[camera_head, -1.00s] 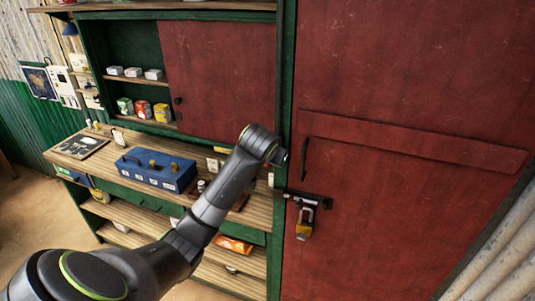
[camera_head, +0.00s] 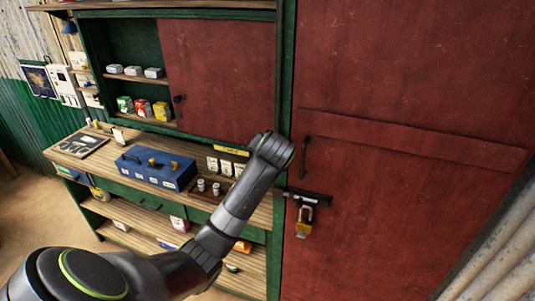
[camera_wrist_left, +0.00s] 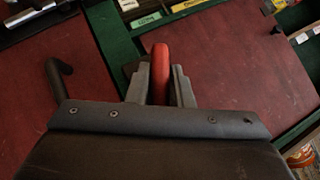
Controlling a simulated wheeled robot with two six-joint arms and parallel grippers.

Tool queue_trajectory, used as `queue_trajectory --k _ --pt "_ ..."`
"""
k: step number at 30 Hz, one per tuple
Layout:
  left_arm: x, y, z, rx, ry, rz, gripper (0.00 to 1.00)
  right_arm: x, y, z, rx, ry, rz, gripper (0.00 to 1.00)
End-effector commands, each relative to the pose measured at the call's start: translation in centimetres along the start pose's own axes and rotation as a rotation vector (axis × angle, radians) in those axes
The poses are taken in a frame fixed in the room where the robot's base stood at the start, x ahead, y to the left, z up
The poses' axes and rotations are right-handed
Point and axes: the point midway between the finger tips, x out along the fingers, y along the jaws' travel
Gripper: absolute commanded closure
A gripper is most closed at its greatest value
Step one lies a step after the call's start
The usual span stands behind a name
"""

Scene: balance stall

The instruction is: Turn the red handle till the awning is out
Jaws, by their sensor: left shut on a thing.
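The red handle (camera_wrist_left: 160,62) stands upright in the middle of the left wrist view, against the green post. My left gripper (camera_wrist_left: 160,88) is shut on it, with one grey finger on each side. In the head view my left arm reaches up from the lower left to the green post beside the red door; its wrist hides the handle and the fingers there. The awning is not in view. My right gripper is not in view.
The large red door (camera_head: 410,160) has a black pull and a bolt with a brass padlock (camera_head: 304,222) close right of my arm. The wooden counter (camera_head: 110,160) holds a blue box (camera_head: 158,170), white packets and small metal weights. Shelves lie below.

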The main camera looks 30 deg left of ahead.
Motion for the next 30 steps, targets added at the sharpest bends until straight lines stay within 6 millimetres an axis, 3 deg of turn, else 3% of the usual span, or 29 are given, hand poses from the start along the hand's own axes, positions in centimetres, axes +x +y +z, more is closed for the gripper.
queue_trajectory --k 23,24,28,30 --pt "0.24 0.27 0.48 0.011 -0.014 -0.003 1.00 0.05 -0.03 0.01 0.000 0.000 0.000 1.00" --pt "0.24 0.27 0.48 0.012 -0.014 -0.003 0.78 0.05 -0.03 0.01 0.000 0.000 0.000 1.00" --pt "0.19 0.20 0.37 0.011 -0.010 -0.005 0.62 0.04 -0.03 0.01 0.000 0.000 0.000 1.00" --pt "0.15 0.15 0.28 0.010 -0.008 -0.006 0.62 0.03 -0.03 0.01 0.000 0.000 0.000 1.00"
